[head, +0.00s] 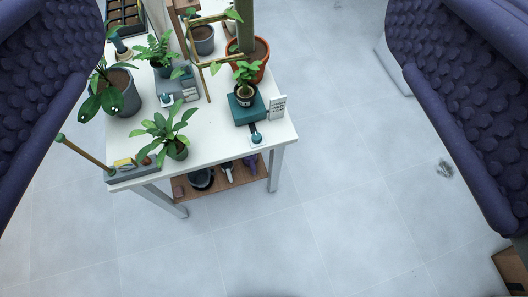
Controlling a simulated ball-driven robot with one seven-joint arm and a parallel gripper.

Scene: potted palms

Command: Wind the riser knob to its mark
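A white table (222,143) with potted plants stands at upper left in the head view. Near its right front corner a teal block (243,110) carries a small dark pot with a leafy plant (244,85). A small dark teal knob (256,138) sticks out at its front. It looks like the riser knob; I cannot make out a mark. A white card (278,107) with unreadable print stands beside the block. Another small knob-like part (167,99) shows further left. My gripper (248,100) is wide open and empty, its bumpy purple fingers at both picture edges, well above the table.
Plants crowd the table's back and left, including an orange pot (262,62) and a wooden frame (203,60). A stick (85,154) rises at the left front corner. A lower shelf (215,184) holds several items. Pale tiled floor in front and right is mostly clear.

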